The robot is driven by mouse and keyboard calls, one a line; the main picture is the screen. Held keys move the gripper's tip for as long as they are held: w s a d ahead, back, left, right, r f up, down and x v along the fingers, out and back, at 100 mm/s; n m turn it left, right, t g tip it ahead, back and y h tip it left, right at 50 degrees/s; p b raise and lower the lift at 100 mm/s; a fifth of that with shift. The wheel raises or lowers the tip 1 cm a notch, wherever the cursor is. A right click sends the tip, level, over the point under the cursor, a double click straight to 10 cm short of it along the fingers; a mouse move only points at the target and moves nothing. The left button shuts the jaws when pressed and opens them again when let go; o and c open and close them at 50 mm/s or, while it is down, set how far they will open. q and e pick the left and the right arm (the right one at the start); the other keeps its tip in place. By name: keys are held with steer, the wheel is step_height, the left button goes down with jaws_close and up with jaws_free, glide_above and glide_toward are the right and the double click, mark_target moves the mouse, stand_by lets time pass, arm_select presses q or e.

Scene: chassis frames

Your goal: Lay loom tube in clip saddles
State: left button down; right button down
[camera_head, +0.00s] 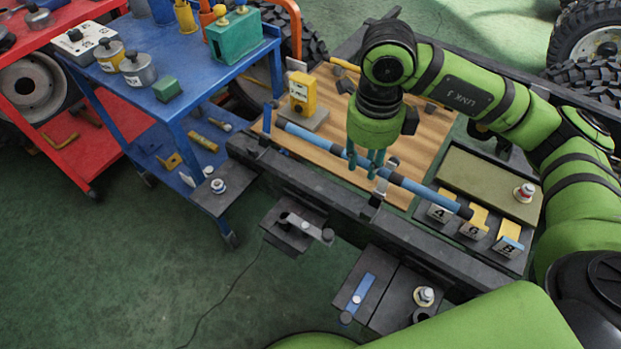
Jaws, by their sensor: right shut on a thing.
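The loom tube (415,187) is a long blue rod with dark bands. A small grey upright bracket (378,191), which looks like a clip saddle, stands at the board's front edge beside the tube. A blue upright post (267,118) stands near the tube's left end. I cannot tell whether the tube rests in either. My left gripper is not in view.
A yellow device (302,94) stands on the wooden board (436,128) behind the tube. Dark chassis rails (320,188) border the board. A blue cart (200,66) stands at left; green floor lies in front.

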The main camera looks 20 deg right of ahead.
steer(key=p, duration=0.1)
glide_above(309, 180)
step_height(309, 180, down, 7)
steer(key=shift+s+r, duration=0.1)
steer(key=shift+s, duration=0.05)
step_height(309, 180, down, 4)
steer(key=shift+f+p, duration=0.1)
steer(key=shift+p, duration=0.45)
steer(key=shift+f+b, duration=0.2)
steer(key=shift+b, duration=0.1)
steer(key=c, duration=1.2)
jaws_free()
